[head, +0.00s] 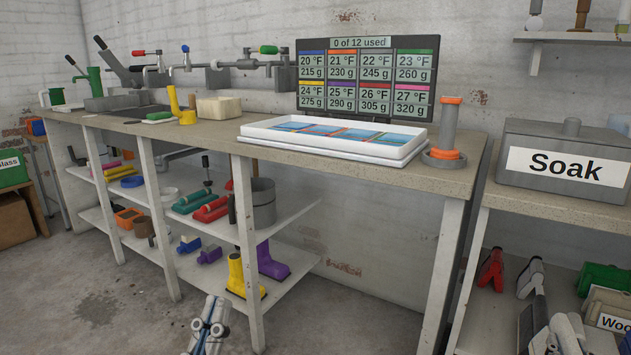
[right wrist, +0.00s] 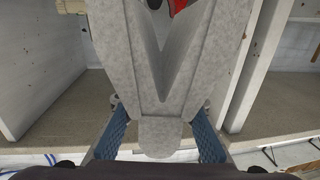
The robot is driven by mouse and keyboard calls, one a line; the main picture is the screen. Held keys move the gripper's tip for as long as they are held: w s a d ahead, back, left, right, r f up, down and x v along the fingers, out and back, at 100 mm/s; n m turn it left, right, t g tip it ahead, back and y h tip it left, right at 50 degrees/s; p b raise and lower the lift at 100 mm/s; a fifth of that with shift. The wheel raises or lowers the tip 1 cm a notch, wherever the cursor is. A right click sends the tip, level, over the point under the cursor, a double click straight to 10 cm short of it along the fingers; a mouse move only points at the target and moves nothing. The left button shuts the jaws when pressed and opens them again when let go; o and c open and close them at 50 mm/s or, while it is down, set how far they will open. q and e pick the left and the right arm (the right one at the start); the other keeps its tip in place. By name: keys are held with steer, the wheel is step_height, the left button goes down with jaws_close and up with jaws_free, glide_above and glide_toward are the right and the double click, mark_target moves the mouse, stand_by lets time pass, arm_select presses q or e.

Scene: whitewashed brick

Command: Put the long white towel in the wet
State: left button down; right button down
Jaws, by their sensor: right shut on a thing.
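I cannot make out a long white towel or anything marked wet in either view. My right gripper (right wrist: 160,140) is shut on the narrow end of a grey forked thing (right wrist: 120,50), between its blue finger pads. In the head view the right gripper (head: 566,330) is low at the right, in front of the shelf under the Soak box. The Soak box (head: 525,185) is grey and lidded, on the right bench. My left gripper (head: 209,325) is at the bottom, in front of the long bench; its opening is unclear.
The long bench (head: 320,163) carries a white tray (head: 280,141) with blue strips, a grey post with orange rings (head: 449,128) and a beige block (head: 219,107). A sign board (head: 368,79) stands behind. Lower shelves hold boots (head: 270,262) and tools. Floor space is clear at left.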

steer(key=s+a+n+y, duration=0.2)
steer(key=a+y, duration=0.1)
steer(key=a, duration=1)
steer(key=s+a+n+t+y, duration=0.1)
steer(key=a+y, duration=0.3)
steer(key=a, duration=0.9)
steer(key=shift+s+a+f+n, duration=0.35)
steer(key=shift+s+n, duration=0.2)
steer(key=shift+n, duration=0.35)
